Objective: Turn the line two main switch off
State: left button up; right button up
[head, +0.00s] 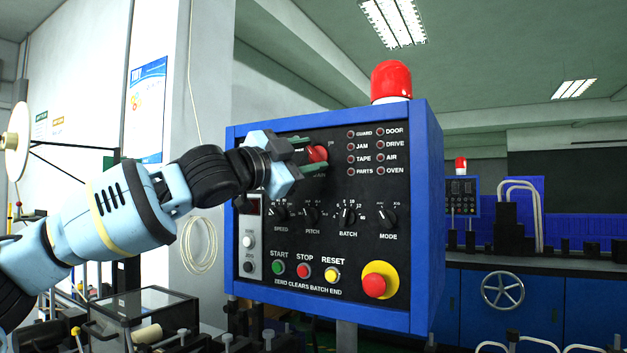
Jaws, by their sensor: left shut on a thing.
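A blue control box (434,215) with a black front panel stands in the middle of the head view. A red rotary switch (318,154) sits at the upper left of that panel. My left gripper (314,156) comes in from the left, with its green-grey fingers shut on the red switch, one above and one below it. The fingers hide part of the switch and most of its markings, so I cannot tell its exact position. My right gripper is not in view.
Knobs (347,216), the green start button (278,267) and a red emergency button (374,285) lie below the switch. A red lamp (391,80) tops the box. A second blue panel (462,197) and a blue bench with a handwheel (503,290) stand behind right.

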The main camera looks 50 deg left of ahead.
pick_arm(q)
jog(key=shift+f+n+y+b, duration=0.2)
jog(key=shift+n+y+b, duration=0.2)
jog(key=shift+n+b, duration=0.2)
jog(key=shift+r+n+b, duration=0.15)
jog(key=shift+n+b, duration=0.2)
jog(key=shift+n, duration=0.05)
jog(key=shift+r, duration=0.1)
jog(key=o, duration=0.9)
jog(key=shift+o, duration=0.4)
